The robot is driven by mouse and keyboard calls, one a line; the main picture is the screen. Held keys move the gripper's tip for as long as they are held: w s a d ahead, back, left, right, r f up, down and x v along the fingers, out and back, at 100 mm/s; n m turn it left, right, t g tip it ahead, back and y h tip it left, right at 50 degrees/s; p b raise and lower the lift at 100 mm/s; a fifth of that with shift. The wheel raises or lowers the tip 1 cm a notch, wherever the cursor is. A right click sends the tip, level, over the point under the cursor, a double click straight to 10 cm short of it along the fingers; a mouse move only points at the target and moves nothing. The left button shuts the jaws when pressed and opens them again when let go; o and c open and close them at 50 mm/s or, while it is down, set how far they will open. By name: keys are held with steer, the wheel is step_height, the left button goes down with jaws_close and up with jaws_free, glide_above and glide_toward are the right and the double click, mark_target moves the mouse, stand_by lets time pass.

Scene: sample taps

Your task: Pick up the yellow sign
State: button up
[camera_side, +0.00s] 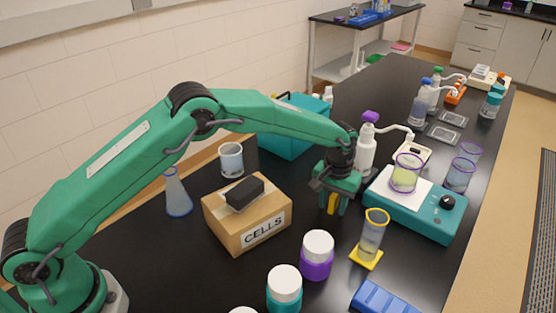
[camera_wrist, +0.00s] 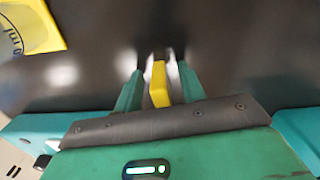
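The yellow sign (camera_side: 332,204) is a small upright piece on the black bench, seen between the fingers of my gripper (camera_side: 333,208). The wrist view shows the yellow sign (camera_wrist: 159,85) as a narrow block between the two green fingers of my gripper (camera_wrist: 159,76). A small gap shows on each side of it, so the fingers are open around it. Most of the sign is hidden by the gripper in the side view. I cannot tell how it touches the bench.
A cardboard CELLS box (camera_side: 248,218) stands left of my gripper. A teal hotplate (camera_side: 420,213) with a beaker is to the right. A yellow-based cylinder (camera_side: 372,235) and a purple-banded jar (camera_side: 317,256) stand in front. A white wash bottle (camera_side: 366,150) is behind.

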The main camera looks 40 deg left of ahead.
mark_target(334, 195)
stand_by(0.4)
jaws_close()
steer(key=shift+r, duration=0.1)
steer(key=shift+r, duration=0.35)
step_height(334, 195, up, 3)
steer(key=s+d+r, duration=0.7)
steer(key=s, duration=0.2)
steer(key=shift+d, duration=0.1)
stand_by(0.5)
